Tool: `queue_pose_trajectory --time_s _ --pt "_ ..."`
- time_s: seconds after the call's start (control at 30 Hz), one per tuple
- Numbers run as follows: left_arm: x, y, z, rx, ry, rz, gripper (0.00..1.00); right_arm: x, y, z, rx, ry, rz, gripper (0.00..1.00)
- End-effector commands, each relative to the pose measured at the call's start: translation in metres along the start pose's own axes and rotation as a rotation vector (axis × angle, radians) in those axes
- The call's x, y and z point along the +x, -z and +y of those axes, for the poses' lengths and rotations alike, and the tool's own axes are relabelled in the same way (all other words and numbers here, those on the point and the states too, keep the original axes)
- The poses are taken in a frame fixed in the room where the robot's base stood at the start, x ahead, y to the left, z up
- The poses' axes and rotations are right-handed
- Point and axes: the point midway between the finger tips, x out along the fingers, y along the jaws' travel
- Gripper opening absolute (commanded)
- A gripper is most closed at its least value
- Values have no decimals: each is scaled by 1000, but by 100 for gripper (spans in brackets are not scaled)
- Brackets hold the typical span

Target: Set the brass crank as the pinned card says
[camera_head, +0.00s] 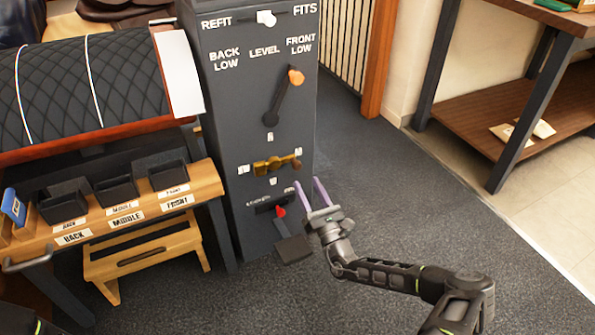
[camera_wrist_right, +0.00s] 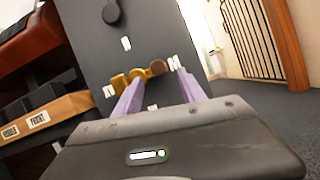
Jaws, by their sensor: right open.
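The brass crank (camera_head: 277,163) is on the front of the dark grey column, lying nearly level, with a rounded knob at its right end. Small white tags surround it, too small to read. In the right wrist view the crank (camera_wrist_right: 139,74) shows just beyond my fingertips, its brown knob toward the right finger. My right gripper (camera_head: 308,182) is open, its lilac fingers pointing at the column just below and right of the crank. I cannot tell whether they touch it. My left gripper is out of view. I cannot make out a pinned card.
Above the crank is an orange-knobbed lever (camera_head: 284,97) under BACK LOW, LEVEL and FRONT LOW. Below it are a red pointer (camera_head: 281,211) and a dark pedal (camera_head: 294,249). A bench (camera_head: 203,183) with labelled trays stands left. The floor right of the column is clear.

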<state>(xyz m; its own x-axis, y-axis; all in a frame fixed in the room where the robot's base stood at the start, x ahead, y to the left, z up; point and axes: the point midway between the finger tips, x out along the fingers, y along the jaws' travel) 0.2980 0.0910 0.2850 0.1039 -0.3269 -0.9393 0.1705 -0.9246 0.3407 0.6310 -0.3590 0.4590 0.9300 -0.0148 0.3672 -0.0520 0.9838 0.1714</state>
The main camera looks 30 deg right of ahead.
Motion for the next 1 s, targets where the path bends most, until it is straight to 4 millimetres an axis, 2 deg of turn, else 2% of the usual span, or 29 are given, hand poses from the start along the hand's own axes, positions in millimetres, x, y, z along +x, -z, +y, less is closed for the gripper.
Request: queue_pose_trajectory --time_s 0.47,0.9,1.0 --pt "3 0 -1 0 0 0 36 5 -2 2 -15 -4 -12 48" --pt "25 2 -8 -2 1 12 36 66 -1 3 -15 -6 -13 48" --pt "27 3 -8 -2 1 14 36 74 -2 2 -15 -5 -11 48"
